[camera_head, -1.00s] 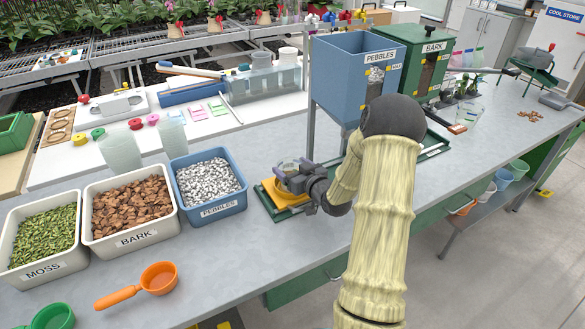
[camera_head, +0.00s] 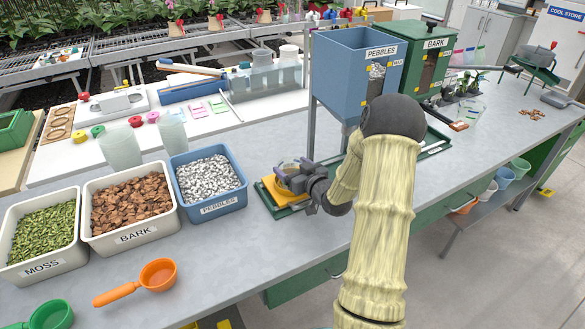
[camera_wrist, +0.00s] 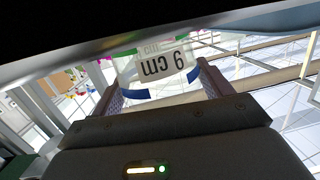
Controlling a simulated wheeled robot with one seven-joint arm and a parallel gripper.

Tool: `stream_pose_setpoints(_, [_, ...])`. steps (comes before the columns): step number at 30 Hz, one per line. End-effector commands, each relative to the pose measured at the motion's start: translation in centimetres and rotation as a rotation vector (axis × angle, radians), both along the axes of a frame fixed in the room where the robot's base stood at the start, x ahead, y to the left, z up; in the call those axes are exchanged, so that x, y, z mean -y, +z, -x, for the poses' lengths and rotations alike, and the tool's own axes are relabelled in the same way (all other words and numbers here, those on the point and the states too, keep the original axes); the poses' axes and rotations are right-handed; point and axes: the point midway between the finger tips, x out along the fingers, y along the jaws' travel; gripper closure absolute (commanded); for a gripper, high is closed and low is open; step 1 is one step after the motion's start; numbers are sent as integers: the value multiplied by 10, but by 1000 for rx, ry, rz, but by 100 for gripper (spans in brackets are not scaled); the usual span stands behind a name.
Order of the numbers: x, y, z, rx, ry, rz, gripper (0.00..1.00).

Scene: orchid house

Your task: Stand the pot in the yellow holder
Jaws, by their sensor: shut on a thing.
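The yellow holder (camera_head: 270,190) sits on a green tray (camera_head: 275,210) on the bench, right of the pebbles bin. My gripper (camera_head: 288,178) is at the holder and shut on a clear pot (camera_head: 287,168). In the wrist view the pot (camera_wrist: 160,70) shows between my two fingers (camera_wrist: 158,92), with a "9 cm" label and blue bands. The pot's base is hidden by my gripper in the head view, so I cannot tell whether it rests in the holder.
Bins of moss (camera_head: 42,268), bark (camera_head: 134,240) and pebbles (camera_head: 211,212) stand to the left. The blue pebbles hopper (camera_head: 350,85) stands behind my arm. An orange scoop (camera_head: 135,287) lies in front of the bins. Bare bench lies between scoop and holder.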

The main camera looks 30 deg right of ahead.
Motion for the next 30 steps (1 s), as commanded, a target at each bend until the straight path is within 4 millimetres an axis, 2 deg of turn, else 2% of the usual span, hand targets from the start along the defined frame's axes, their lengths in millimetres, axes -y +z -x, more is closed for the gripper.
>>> stream_pose_setpoints(2, [0, 0, 0, 0, 0, 0, 46])
stream_pose_setpoints(3, [0, 0, 0, 0, 0, 0, 18])
stream_pose_setpoints(6, [-1, 0, 0, 0, 1, 0, 0])
stream_pose_setpoints(17, [-1, 0, 6, -1, 2, 0, 0])
stream_pose_setpoints(23, [3, 5, 34, -1, 0, 1, 0])
stream_pose_setpoints(30, [9, 12, 81, -1, 0, 1, 0])
